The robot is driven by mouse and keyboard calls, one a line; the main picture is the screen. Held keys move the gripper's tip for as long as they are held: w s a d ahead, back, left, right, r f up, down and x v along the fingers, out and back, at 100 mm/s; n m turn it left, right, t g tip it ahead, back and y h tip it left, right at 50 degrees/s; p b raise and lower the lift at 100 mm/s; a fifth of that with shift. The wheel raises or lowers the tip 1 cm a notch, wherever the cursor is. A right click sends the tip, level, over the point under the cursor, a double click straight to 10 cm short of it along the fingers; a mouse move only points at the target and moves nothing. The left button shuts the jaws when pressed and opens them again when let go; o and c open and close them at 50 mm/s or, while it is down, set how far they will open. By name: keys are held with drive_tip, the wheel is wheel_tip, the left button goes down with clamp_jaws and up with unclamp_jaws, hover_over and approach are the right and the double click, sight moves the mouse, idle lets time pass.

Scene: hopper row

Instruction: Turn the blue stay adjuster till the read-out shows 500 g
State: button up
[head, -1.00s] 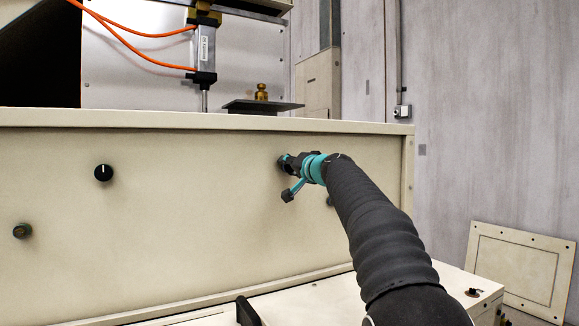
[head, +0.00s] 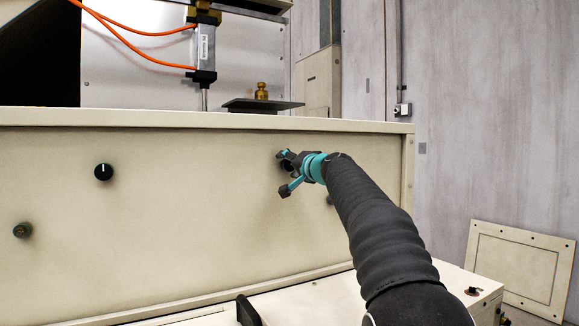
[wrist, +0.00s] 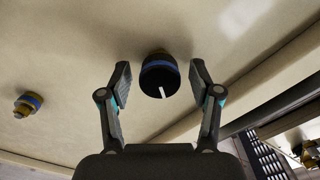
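The blue stay adjuster (wrist: 158,72) is a round black knob with a blue band, on the cream panel in the wrist view. A white pointer mark shows on its face, angled slightly right of straight down. My gripper (wrist: 160,77) is open, with one finger on each side of the knob and a visible gap to both. In the head view my gripper (head: 284,172) is at the panel's right part, fingers spread, mostly hiding the knob. No read-out is in view.
Another knob with a blue ring and brass parts (wrist: 28,103) sits to the left in the wrist view. A brass weight (head: 262,91) stands on a dark plate (head: 240,105) above.

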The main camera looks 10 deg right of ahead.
drive_tip(key=v, duration=1.2)
drive_tip(key=shift+s, duration=0.1)
idle(0.8)
